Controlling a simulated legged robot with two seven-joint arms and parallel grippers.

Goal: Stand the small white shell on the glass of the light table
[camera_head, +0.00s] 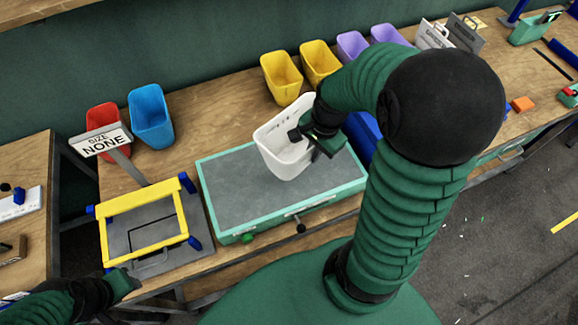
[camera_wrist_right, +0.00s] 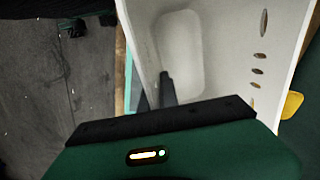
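The small white shell (camera_head: 272,146), an open bin-like form, is over the back right part of the light table. It is tilted, and I cannot tell whether its lower end touches the glass. The light table (camera_head: 235,195) has a grey top and a teal frame. My right gripper (camera_head: 303,138) is shut on the shell's wall and hides part of it. In the right wrist view the shell (camera_wrist_right: 215,50) fills the upper middle, with a dark finger against its inside. My left gripper (camera_head: 130,283) is low at the left, away from the shell; its fingers are unclear.
Red (camera_head: 102,117), blue (camera_head: 151,115), yellow (camera_head: 281,77) and purple (camera_head: 352,45) bins line the back. The glass's left part is bare.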

